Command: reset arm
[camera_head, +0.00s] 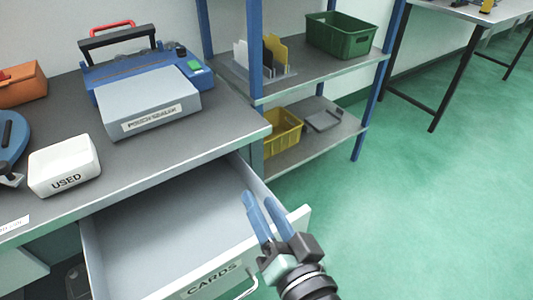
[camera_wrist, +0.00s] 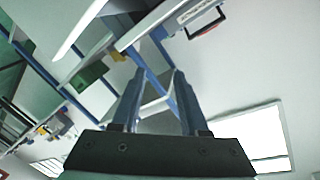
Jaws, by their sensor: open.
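My gripper (camera_head: 257,214) is open and empty, with two blue fingers. In the head view it is in front of the right part of an open drawer labelled CARDS (camera_head: 150,240), and its fingers overlap the drawer's right side in the picture. I cannot tell the exact gap between them. In the wrist view the gripper (camera_wrist: 154,88) points towards the shelf frame and the wall, with nothing between its fingers. The inside of the drawer that I can see is empty.
The workbench (camera_head: 120,190) holds a white USED box (camera_head: 64,165), a grey-and-blue machine (camera_head: 150,100) and an orange bin (camera_head: 22,84). A shelf rack bears a green crate (camera_head: 341,36) and a yellow crate (camera_head: 283,132). The green floor (camera_head: 440,210) at right is clear.

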